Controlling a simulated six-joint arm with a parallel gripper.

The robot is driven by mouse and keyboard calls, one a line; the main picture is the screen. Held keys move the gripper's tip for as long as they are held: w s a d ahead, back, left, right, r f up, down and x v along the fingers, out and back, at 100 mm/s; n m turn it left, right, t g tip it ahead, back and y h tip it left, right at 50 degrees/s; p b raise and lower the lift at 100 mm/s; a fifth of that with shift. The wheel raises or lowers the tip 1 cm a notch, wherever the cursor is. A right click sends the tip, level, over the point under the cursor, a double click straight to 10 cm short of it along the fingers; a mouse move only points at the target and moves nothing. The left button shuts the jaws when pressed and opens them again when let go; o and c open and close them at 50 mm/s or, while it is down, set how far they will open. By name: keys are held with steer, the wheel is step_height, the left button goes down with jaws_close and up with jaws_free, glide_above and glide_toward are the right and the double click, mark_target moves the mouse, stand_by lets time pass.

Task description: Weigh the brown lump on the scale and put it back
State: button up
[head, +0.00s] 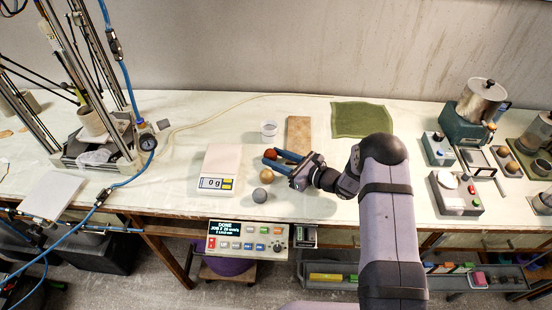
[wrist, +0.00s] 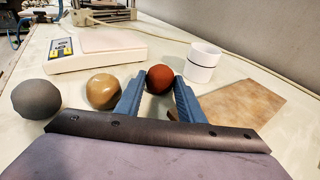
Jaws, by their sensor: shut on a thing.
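My gripper (head: 269,157) reaches left over the bench, its blue fingers shut on a reddish-brown lump (head: 271,154). In the wrist view the lump (wrist: 160,79) sits between the fingertips (wrist: 158,92); I cannot tell whether it is clear of the table. A tan-ochre lump (head: 266,175) lies just beside the near finger, and a grey lump (head: 259,195) lies nearer the front edge. The white scale (head: 221,162) stands to the left with an empty top, its display reading 0 g. In the wrist view the scale (wrist: 110,52) is behind the lumps.
A white cup (head: 269,129) stands just behind the gripper. A brown board (head: 298,136) and a green cloth (head: 362,119) lie to its right. A tall metal frame (head: 118,90) stands at the left, machines at the right. The bench left of the scale is mostly clear.

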steer(key=shift+s+f, duration=0.1)
steer(key=shift+f, duration=0.2)
steer(key=shift+s+f+b, duration=0.2)
steer(key=shift+f+b, duration=0.25)
steer(key=o, duration=1.3)
steer(key=shift+s, duration=0.1)
steer(key=shift+c, duration=0.2)
steer(key=shift+d, duration=0.2)
steer(key=shift+s+d+r+p, duration=0.15)
steer(key=shift+s+d+p, duration=0.05)
steer(key=shift+d+p, duration=0.2)
steer(key=p+v, duration=0.1)
steer(key=v, duration=0.2)
steer(key=r+v, duration=0.1)
steer(key=v, duration=0.2)
steer(key=shift+w+d+p, duration=0.15)
steer(key=shift+p, duration=0.2)
steer(key=shift+d+r, duration=0.1)
steer(key=shift+r, duration=0.1)
